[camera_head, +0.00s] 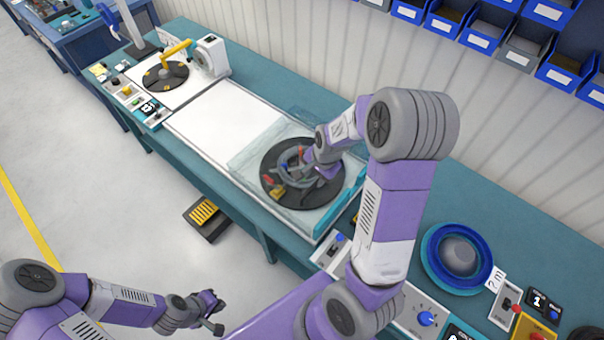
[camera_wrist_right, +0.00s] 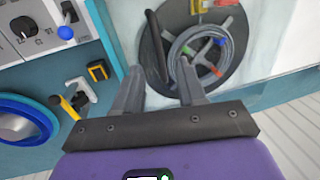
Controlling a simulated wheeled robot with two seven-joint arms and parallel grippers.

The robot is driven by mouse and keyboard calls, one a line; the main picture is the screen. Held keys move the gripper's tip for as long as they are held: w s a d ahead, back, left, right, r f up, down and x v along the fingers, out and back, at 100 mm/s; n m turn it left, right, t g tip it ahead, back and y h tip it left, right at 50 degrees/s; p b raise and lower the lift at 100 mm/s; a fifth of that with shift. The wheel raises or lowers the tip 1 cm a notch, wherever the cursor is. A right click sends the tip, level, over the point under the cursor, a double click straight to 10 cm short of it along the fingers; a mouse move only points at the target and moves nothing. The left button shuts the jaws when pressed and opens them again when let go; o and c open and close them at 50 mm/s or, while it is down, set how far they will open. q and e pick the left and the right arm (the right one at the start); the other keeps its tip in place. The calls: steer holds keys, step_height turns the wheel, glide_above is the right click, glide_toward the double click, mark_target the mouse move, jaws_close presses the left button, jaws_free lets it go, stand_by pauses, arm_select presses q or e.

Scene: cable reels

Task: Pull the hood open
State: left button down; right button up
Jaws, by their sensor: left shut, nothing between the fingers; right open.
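The clear, see-through hood (camera_head: 252,152) stands over a dark round turntable (camera_head: 271,165) on the bench. A coil of grey cable with coloured clips (camera_wrist_right: 205,50) lies on the turntable. My right gripper (camera_wrist_right: 158,67) is open at the hood, its two fingers apart. A dark bar (camera_wrist_right: 155,45), which looks like a handle, shows just beyond and between the fingertips. I cannot tell whether the fingers touch it. In the head view my right wrist covers part of the hood and coil. My left gripper (camera_head: 214,317) is shut and empty, low over the floor in front of the bench.
A white panel (camera_head: 218,118) and a second turntable with a yellow arm (camera_head: 175,50) lie to the left. A blue round reel (camera_head: 458,255) and control panels with knobs (camera_head: 427,318) are to the right. Blue bins (camera_head: 495,22) hang on the back wall. A yellow-topped pedal (camera_head: 204,212) is on the floor.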

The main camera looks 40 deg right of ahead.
mark_target(311, 189)
steer(key=f, duration=0.4)
steer(key=w+f, duration=0.1)
steer(key=f, duration=0.2)
steer(key=shift+a+f+b, duration=0.1)
steer(key=shift+a+b, duration=0.1)
steer(key=shift+b, duration=0.15)
jaws_close()
